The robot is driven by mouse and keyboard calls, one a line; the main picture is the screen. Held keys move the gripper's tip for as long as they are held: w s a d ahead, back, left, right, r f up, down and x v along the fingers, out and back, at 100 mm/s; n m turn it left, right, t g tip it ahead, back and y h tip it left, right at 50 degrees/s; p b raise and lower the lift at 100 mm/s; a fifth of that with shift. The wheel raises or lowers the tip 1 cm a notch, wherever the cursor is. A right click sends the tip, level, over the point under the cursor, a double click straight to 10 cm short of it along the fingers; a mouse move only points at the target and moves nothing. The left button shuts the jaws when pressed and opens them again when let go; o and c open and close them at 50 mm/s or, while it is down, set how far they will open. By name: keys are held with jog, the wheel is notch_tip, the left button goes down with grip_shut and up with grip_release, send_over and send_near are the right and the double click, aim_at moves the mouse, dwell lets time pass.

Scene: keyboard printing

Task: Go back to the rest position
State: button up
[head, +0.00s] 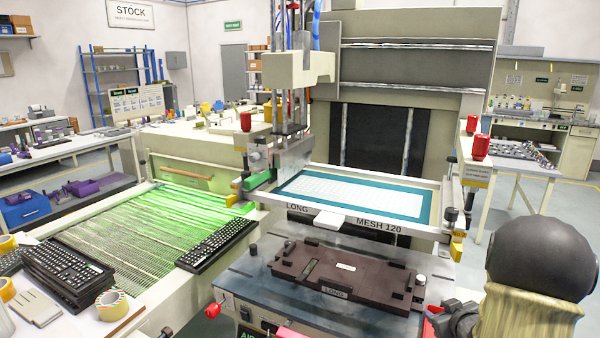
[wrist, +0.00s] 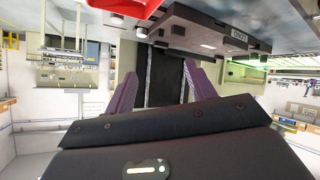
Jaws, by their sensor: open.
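My gripper (wrist: 161,80) shows in the wrist view with its two purple fingers apart and nothing seen between them. That view is upside down. In the head view, part of my arm stands at the lower right, beside the front right corner of the printing machine. The dark fixture (head: 318,264) labelled LONG lies on the machine bed with no keyboard on it. It also shows at the top of the wrist view (wrist: 200,33), near the gripper but apart from it. The fingertips cannot be made out in the head view.
The screen frame (head: 340,222) marked MESH 120 hangs above the fixture. A black keyboard (head: 217,244) lies on the green-lit conveyor (head: 165,215) at left. Stacked keyboards (head: 72,270) and tape rolls (head: 111,304) lie at the near left. A red part (wrist: 128,7) is close to the gripper.

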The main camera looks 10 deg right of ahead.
jog(key=s+a+r+g+p, duration=0.1)
jog(key=s+a+g, duration=0.2)
jog(key=s+a, duration=0.2)
jog(key=s+a+r+m+g+y+p, duration=0.1)
jog(key=s+a+g, duration=0.2)
jog(key=a, duration=0.9)
jog(key=s+a+r+m+g+p, duration=0.1)
jog(key=s+a+r+g, duration=0.1)
jog(key=s+a, duration=0.7)
jog(key=shift+a+g+y, duration=0.2)
jog(key=shift+g+y, duration=0.2)
jog(key=shift+g, duration=0.1)
jog(key=shift+s, duration=0.1)
